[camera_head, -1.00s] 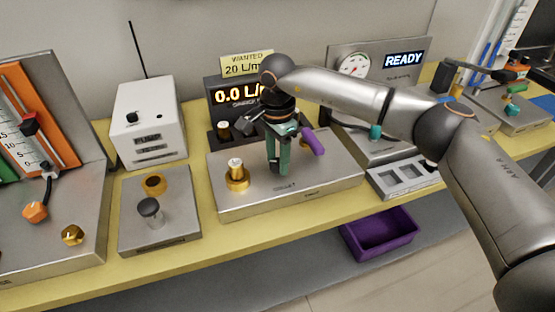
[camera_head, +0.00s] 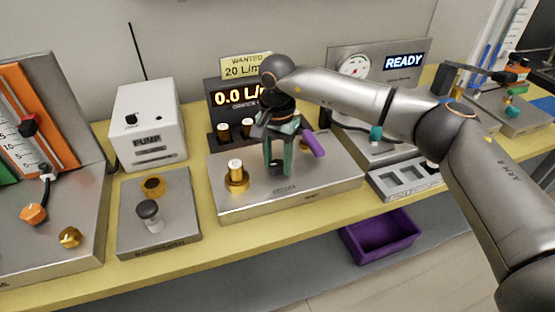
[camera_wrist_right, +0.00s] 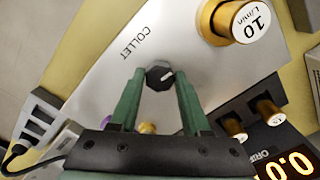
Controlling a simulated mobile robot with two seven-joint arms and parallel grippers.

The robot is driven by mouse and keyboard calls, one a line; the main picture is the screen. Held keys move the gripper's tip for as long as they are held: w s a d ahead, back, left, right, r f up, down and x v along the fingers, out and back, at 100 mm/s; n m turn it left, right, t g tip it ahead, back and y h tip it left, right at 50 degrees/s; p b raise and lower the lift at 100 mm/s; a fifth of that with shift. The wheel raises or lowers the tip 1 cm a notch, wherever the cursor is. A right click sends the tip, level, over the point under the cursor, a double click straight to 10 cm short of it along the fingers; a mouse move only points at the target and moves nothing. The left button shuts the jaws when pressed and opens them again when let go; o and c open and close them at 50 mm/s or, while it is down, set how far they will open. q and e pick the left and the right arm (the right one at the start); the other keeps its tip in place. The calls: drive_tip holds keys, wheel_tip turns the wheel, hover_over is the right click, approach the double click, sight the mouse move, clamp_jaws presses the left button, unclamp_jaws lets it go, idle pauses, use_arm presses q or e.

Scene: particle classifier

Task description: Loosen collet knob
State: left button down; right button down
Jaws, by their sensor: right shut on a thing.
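The collet knob (camera_wrist_right: 159,75) is a small dark faceted knob with a white mark on top. It stands on a metal plate (camera_head: 330,179) by the printed word COLLET. My right gripper (camera_head: 277,172) points down at this plate. In the right wrist view its green fingers (camera_wrist_right: 158,82) are closed on the knob, one on each side. In the head view the fingers largely hide the knob. My left gripper is not in view.
A gold fitting with a white "10 L/min" cap (camera_head: 236,173) stands left of the gripper. A purple handle (camera_head: 313,144) is close at its right. Behind is a display reading 0.0 (camera_head: 236,96) with capped gold fittings. A purple bin (camera_head: 380,236) sits below the bench.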

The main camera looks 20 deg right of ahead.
sight(278, 164)
drive_tip(key=shift+r, duration=0.1)
drive_tip(key=shift+c, duration=1.8)
unclamp_jaws()
wheel_tip(278, 164, up, 12)
drive_tip(key=shift+r, duration=0.25)
